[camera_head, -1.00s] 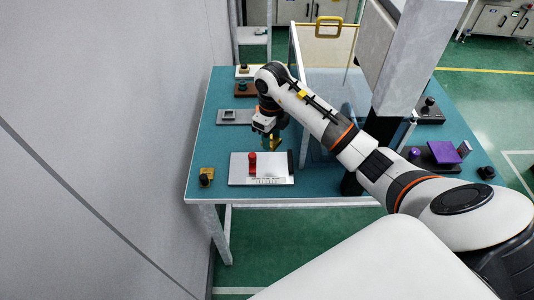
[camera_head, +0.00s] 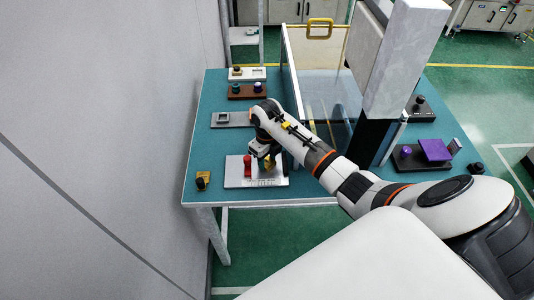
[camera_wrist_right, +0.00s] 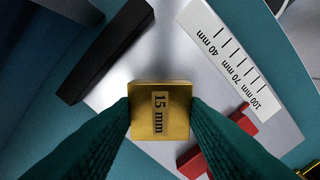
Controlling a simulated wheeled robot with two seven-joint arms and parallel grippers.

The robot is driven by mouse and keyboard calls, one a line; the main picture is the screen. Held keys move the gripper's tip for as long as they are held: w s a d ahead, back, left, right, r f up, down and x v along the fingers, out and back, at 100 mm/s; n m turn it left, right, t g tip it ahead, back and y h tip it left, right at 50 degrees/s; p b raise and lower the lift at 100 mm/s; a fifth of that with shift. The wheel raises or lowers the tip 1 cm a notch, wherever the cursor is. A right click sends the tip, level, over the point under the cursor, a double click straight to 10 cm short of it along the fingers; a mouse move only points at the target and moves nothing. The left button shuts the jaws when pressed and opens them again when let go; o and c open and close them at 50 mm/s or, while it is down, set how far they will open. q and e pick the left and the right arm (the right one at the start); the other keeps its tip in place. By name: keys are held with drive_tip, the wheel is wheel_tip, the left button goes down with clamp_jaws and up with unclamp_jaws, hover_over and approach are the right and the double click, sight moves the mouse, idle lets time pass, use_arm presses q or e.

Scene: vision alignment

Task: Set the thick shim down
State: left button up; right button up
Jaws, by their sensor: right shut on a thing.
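My right gripper (camera_head: 267,162) is over the right part of a silver plate (camera_head: 234,181) near the front of the teal table. It is shut on the thick shim (camera_wrist_right: 160,122), a gold block marked "15 mm", with one dark green finger on each side. In the right wrist view the shim is in front of the plate (camera_wrist_right: 185,72), between a black bar (camera_wrist_right: 105,50) and a white scale strip (camera_wrist_right: 235,58). I cannot tell whether it touches the plate. My left gripper is not in view.
A red upright part (camera_head: 247,166) stands on the plate just left of my gripper. A small gold piece with a black knob (camera_head: 202,182) is at the left. A clear panel (camera_head: 322,95) rises to the right.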

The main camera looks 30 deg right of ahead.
sight(267, 162)
drive_tip(key=shift+f, duration=0.15)
drive_tip(key=o, duration=1.1)
drive_tip(key=shift+r, duration=0.6)
wheel_tip(267, 162, up, 11)
drive_tip(key=shift+r+b, duration=0.15)
drive_tip(key=shift+b, duration=0.65)
